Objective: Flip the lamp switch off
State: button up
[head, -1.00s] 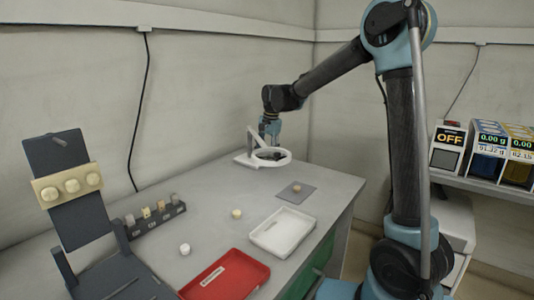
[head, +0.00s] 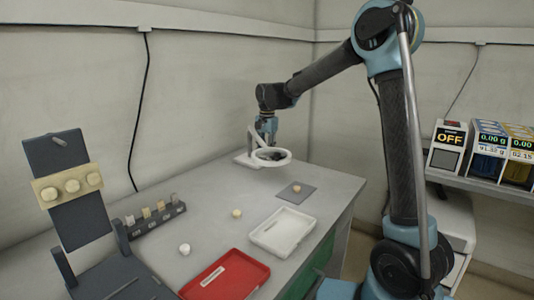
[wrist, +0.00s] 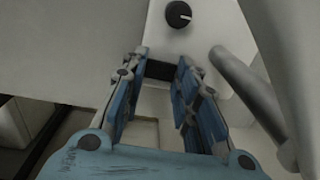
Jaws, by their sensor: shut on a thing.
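The white ring lamp (head: 284,153) stands at the far corner of the table. My gripper (head: 268,141) points down at the lamp's base, beside its upright and behind the ring. In the wrist view, my gripper's blue fingers (wrist: 161,68) close on a dark block (wrist: 160,71) on the pale lamp base (wrist: 205,30). It looks like the lamp switch. A round black knob (wrist: 179,14) with a white mark sits beyond the fingertips, apart from them. Which way the switch is set is hidden by the fingers.
The lamp's grey arm (wrist: 250,90) runs close to my fingers on the right. A red tray (head: 228,276), a white tray (head: 283,232) and a grey pad (head: 294,192) lie nearer on the table. A shelf at right holds a box reading OFF (head: 449,138).

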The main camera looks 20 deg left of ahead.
jog(key=o, duration=1.1)
jog(key=shift+c, duration=0.2)
jog(key=shift+r, duration=0.1)
notch_tip(320, 180, up, 12)
jog(key=shift+d, duration=0.25)
jog(key=shift+c, duration=0.3)
